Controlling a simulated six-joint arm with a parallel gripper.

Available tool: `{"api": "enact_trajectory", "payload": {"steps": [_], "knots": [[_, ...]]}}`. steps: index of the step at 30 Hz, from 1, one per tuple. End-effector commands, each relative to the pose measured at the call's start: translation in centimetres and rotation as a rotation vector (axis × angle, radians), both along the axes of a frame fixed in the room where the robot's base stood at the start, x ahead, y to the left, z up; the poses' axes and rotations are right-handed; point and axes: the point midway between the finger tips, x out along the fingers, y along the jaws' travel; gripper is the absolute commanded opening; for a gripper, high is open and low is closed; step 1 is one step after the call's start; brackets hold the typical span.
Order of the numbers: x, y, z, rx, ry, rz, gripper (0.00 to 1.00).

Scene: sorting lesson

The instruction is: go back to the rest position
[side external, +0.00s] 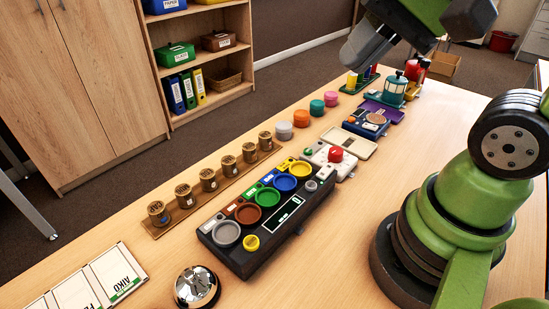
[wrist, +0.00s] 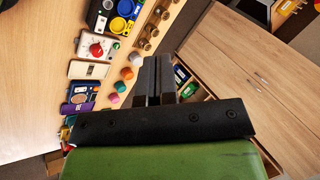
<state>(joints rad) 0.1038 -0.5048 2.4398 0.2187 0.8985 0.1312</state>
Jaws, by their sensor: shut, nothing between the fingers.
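My gripper (side external: 368,45) is high above the far end of the table (side external: 344,228) in the side external view, beyond the row of coloured pieces. Nothing is held in it. In the wrist view my gripper (wrist: 154,60) shows its two dark fingers together, with the table to the left and the cabinet to the right behind them. The fingers are clear of everything on the table.
A black tray with coloured cups (side external: 262,250), a rack of wooden jars (side external: 195,198), a bell (side external: 196,287) and name cards (side external: 75,294) stand on the table. Several coloured knobs and devices line the far part. Bare table lies before my base.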

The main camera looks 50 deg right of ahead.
Motion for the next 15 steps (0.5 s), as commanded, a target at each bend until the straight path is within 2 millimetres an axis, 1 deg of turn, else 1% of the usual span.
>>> {"api": "enact_trajectory", "payload": {"steps": [1,3,6,10,15], "knots": [[-1.0,0.0,0.5,-0.075,-0.062,0.079,0.00],[-1.9,-0.1,0.8,-0.161,-0.120,0.162,0.00],[-2.7,-0.4,1.1,-0.248,-0.175,0.238,0.00],[-3.1,-0.6,1.2,-0.291,-0.200,0.273,0.00],[-3.1,-0.6,1.2,-0.293,-0.199,0.274,0.00]]}}
